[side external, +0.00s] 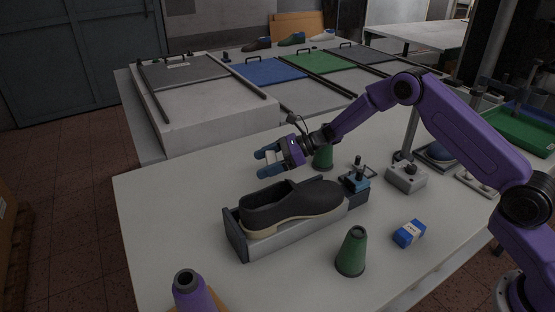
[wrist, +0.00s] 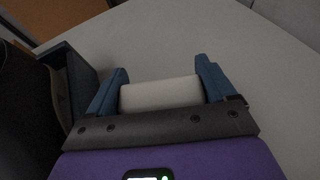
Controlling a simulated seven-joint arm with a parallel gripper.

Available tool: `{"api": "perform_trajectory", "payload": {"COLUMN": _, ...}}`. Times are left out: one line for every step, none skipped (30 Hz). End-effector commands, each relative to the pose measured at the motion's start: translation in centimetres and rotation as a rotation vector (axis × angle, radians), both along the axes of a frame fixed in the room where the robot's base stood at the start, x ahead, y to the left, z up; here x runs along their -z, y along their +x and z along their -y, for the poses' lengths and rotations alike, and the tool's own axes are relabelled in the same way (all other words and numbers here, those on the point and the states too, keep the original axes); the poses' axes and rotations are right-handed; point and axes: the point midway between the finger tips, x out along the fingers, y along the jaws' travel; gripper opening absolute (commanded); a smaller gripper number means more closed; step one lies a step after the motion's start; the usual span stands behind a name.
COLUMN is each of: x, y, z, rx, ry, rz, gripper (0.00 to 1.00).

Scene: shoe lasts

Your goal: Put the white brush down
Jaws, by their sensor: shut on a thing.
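The white brush (wrist: 160,93) is a pale block held between the two blue fingers of my gripper (wrist: 160,88) in the wrist view. In the side external view my gripper (side external: 266,162) is shut on the white brush (side external: 272,157), which is mostly hidden by the fingers. They are above the table (side external: 160,195), behind the black shoe. Bare pale tabletop shows beyond the fingers in the wrist view. I cannot tell how high the brush is above the table.
A black shoe (side external: 300,203) sits in a grey holder (side external: 236,242) close by. Green cones (side external: 352,250) (side external: 323,158), a blue box (side external: 409,233) and a purple cone (side external: 192,293) stand around it. A grey control box (side external: 406,178) is at right. The table's left part is clear.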

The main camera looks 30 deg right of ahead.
Motion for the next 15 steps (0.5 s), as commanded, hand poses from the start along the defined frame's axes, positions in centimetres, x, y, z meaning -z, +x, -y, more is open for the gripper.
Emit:
{"api": "perform_trajectory", "payload": {"x": 0.4, "y": 0.0, "z": 0.0, "rx": 0.0, "ry": 0.0, "rz": -0.001, "gripper": 0.53}}
{"api": "perform_trajectory", "payload": {"x": 0.6, "y": 0.0, "z": 0.0, "rx": 0.0, "ry": -0.001, "rz": -0.001, "gripper": 0.53}}
{"api": "perform_trajectory", "payload": {"x": 0.9, "y": 0.0, "z": 0.0, "rx": 0.0, "ry": 0.001, "rz": -0.002, "gripper": 0.53}}
{"api": "perform_trajectory", "payload": {"x": 1.2, "y": 0.0, "z": 0.0, "rx": 0.0, "ry": 0.001, "rz": -0.002, "gripper": 0.53}}
{"api": "perform_trajectory", "payload": {"x": 1.5, "y": 0.0, "z": 0.0, "rx": 0.0, "ry": 0.001, "rz": -0.002, "gripper": 0.53}}
{"api": "perform_trajectory", "payload": {"x": 1.9, "y": -0.1, "z": 0.0, "rx": 0.0, "ry": 0.0, "rz": -0.002, "gripper": 0.53}}
{"api": "perform_trajectory", "payload": {"x": 2.2, "y": -0.1, "z": 0.0, "rx": -0.001, "ry": 0.0, "rz": -0.002, "gripper": 0.53}}
{"api": "perform_trajectory", "payload": {"x": 2.5, "y": 0.0, "z": 0.0, "rx": -0.001, "ry": 0.0, "rz": -0.002, "gripper": 0.53}}
{"api": "perform_trajectory", "payload": {"x": 2.9, "y": 0.0, "z": 0.1, "rx": -0.001, "ry": 0.0, "rz": -0.002, "gripper": 0.53}}
{"api": "perform_trajectory", "payload": {"x": 3.2, "y": 0.0, "z": 0.1, "rx": -0.001, "ry": 0.0, "rz": -0.002, "gripper": 0.53}}
{"api": "perform_trajectory", "payload": {"x": 3.5, "y": 0.0, "z": 0.1, "rx": -0.001, "ry": 0.0, "rz": -0.002, "gripper": 0.53}}
{"api": "perform_trajectory", "payload": {"x": 3.9, "y": -0.1, "z": 0.1, "rx": -0.001, "ry": 0.0, "rz": -0.002, "gripper": 0.53}}
{"api": "perform_trajectory", "payload": {"x": 4.2, "y": -0.1, "z": 0.1, "rx": -0.001, "ry": -0.001, "rz": -0.001, "gripper": 0.53}}
{"api": "perform_trajectory", "payload": {"x": 4.4, "y": -0.1, "z": 0.1, "rx": -0.001, "ry": 0.0, "rz": 0.0, "gripper": 0.53}}
{"api": "perform_trajectory", "payload": {"x": 4.8, "y": -0.1, "z": 0.0, "rx": -0.001, "ry": 0.0, "rz": 0.0, "gripper": 0.53}}
